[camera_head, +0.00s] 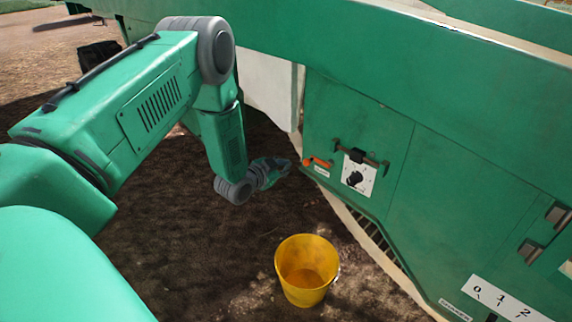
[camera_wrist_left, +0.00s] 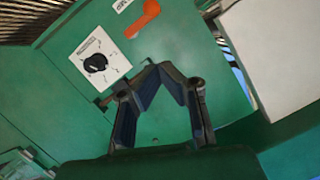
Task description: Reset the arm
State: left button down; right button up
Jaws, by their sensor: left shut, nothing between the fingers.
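My left gripper (camera_head: 284,166) is at the end of my green arm, in front of the green machine panel (camera_head: 420,190). In the left wrist view my left gripper (camera_wrist_left: 165,72) has its fingertips together, shut and empty. An orange lever (camera_head: 318,161) is on the panel just right of the gripper; it also shows at the top of the left wrist view (camera_wrist_left: 143,18). Beside it is a black knob (camera_head: 354,178) on a white plate, also seen in the left wrist view (camera_wrist_left: 96,62). I cannot tell the exact gap between gripper and panel. My right gripper is out of view.
A yellow bucket (camera_head: 306,270) stands on the brown ground below the gripper, close to the machine's foot. A dark handle bar (camera_head: 360,158) sticks out above the knob. A 0-1-2 scale (camera_head: 500,300) is at lower right. Open ground lies left of the bucket.

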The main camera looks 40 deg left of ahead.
pick_arm(q)
jog(key=s+d+f+n+g+h, duration=0.1)
jog(key=s+d+f+g, duration=0.3)
jog(key=s+d+f, duration=0.35)
jog(key=s+d+f+n+g, duration=0.1)
jog(key=s+d+f+g, duration=0.3)
jog(key=s+d, duration=0.5)
jog(key=s+d+n+g, duration=0.1)
jog(key=s+g, duration=0.2)
jog(key=s, duration=0.8)
jog(key=s+d+n+g, duration=0.1)
jog(key=s+d+g, duration=0.1)
jog(key=s, duration=0.9)
jog(key=shift+s+d+f+g, duration=0.25)
jog(key=shift+s+f+g, duration=0.15)
jog(key=shift+g, duration=0.2)
